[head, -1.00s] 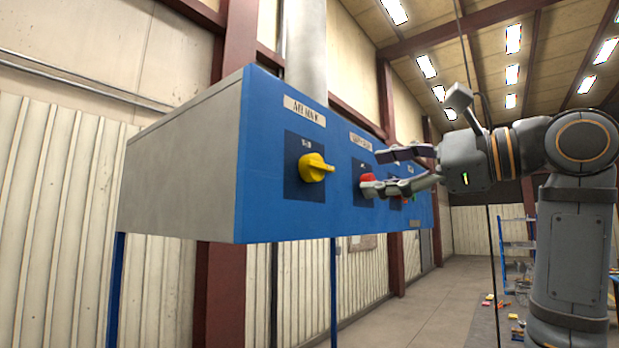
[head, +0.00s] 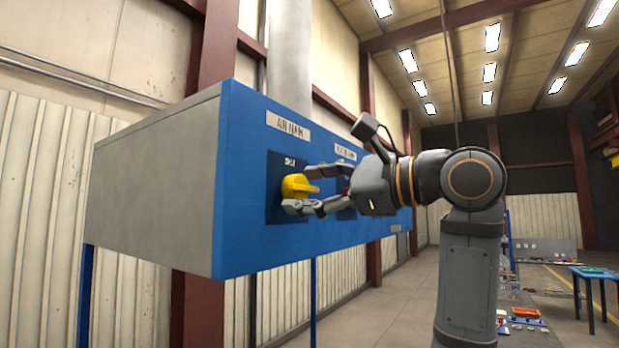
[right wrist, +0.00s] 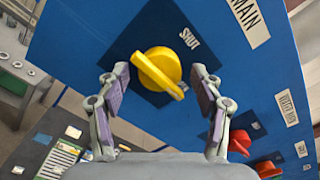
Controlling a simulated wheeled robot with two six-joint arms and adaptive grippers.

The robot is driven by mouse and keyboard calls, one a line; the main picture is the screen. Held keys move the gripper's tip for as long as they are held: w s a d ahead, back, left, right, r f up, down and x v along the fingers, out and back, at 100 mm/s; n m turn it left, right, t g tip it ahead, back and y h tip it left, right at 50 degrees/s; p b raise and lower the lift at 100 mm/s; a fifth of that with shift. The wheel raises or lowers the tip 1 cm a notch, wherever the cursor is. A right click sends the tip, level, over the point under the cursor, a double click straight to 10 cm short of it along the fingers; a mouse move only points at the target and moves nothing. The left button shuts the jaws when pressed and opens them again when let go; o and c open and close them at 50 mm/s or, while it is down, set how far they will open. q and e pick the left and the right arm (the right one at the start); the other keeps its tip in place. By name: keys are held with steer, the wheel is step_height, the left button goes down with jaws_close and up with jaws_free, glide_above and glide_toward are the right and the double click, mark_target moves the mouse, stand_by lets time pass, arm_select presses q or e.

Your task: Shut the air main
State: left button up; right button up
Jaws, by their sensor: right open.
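The air main knob (head: 297,187) is a yellow rotary handle on a dark square plate on the blue panel, under a label reading AIR MAIN (head: 288,126). SHUT is printed on the plate above it. My right gripper (head: 312,188) is open at the knob in the head view. In the right wrist view the yellow knob (right wrist: 160,72) lies between and ahead of the two open fingers (right wrist: 160,90), with gaps on both sides. Its grip bar points away from the SHUT mark, toward the lower right there. My left gripper is not in view.
The blue panel box (head: 250,235) stands on blue legs by the wall. Red knobs (right wrist: 239,142) sit beside the yellow one, partly behind my right gripper in the head view. A blue table (head: 597,273) and scattered items lie at the far right. The floor between is open.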

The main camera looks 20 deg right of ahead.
steer(key=shift+s+d, duration=0.15)
steer(key=shift+d, duration=0.05)
steer(key=shift+c, duration=0.6)
steer(key=shift+w+a, duration=0.2)
steer(key=shift+a, duration=0.05)
steer(key=c, duration=1)
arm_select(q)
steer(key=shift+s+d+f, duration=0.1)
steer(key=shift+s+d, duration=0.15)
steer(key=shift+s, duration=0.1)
arm_select(e)
steer(key=shift+f, duration=0.1)
